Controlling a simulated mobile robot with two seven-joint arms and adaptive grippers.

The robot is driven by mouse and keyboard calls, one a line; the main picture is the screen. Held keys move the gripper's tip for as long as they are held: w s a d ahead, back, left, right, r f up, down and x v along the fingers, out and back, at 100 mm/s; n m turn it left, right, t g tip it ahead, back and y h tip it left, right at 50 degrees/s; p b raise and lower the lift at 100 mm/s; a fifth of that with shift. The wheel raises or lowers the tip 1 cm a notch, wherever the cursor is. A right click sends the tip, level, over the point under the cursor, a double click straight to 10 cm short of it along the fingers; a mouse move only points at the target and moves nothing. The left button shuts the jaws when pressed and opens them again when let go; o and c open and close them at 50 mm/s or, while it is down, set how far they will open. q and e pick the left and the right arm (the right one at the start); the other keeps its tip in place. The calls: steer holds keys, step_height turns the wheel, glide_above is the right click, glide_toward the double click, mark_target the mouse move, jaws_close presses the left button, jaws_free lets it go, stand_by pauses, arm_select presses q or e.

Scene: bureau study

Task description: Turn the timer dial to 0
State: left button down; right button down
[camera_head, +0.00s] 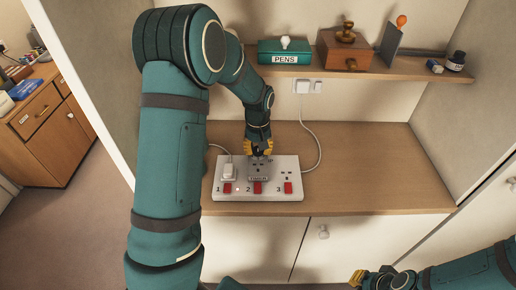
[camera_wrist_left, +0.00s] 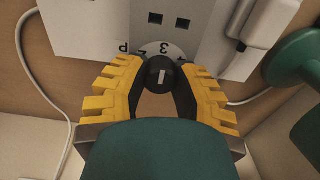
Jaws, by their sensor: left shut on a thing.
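The timer (camera_head: 259,174) is a pale grey box plugged into the middle outlet of a white power strip (camera_head: 210,192), above the switch marked 2. In the left wrist view its dial (camera_wrist_left: 160,73) is a round black knob with a short white mark, on a white scale disc with dark numerals (camera_wrist_left: 165,48); the scale is partly hidden. My left gripper (camera_head: 260,148) reaches down behind the timer. Its yellow fingers (camera_wrist_left: 160,85) are closed on the two sides of the knob. My right gripper (camera_head: 358,277) is at the bottom right, away from the timer; its jaws are unclear.
A white plug (camera_head: 229,170) with a cable is in outlet 1; outlet 3 is empty. Another cable runs from the strip up to a wall socket (camera_head: 302,87). The desk right of the strip is clear.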

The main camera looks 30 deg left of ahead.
stand_by(0.3)
arm_select(q)
steer(key=c, duration=0.6)
jaws_free()
steer(key=shift+c, duration=0.2)
step_height(320, 180, up, 12)
